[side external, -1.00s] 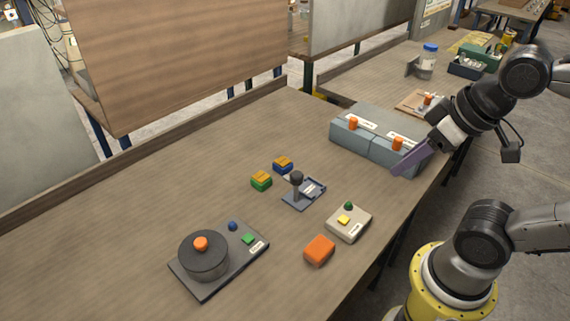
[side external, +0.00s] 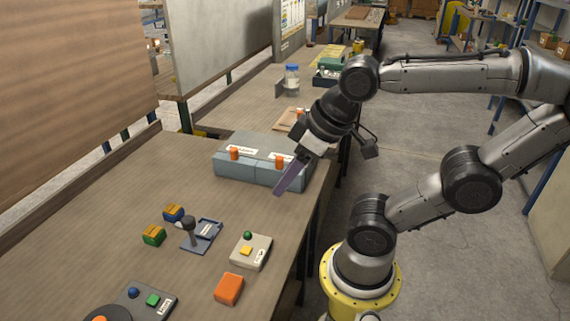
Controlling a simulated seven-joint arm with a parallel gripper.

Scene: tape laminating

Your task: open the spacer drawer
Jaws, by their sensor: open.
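A grey-blue box unit (side external: 228,165) stands at the back right of the near bench. It has two side-by-side sections, each with an orange knob on top: a left knob (side external: 234,153) and a right knob (side external: 279,160). White labels lie beside the knobs; they are too small to read, so I cannot tell which section is the spacer drawer. Both sections look closed. My gripper (side external: 281,190) is open and empty, its purple fingers angled down in front of the right section's right end. The fingers overlap in this view and hide part of that section; contact cannot be told.
In front are green (side external: 153,236) and blue (side external: 173,213) blocks with orange tops, a lever on a plate (side external: 205,238), a beige button box (side external: 250,251) and an orange block (side external: 229,289). A blue-lidded jar (side external: 291,78) stands farther back. Bench space before the drawers is clear.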

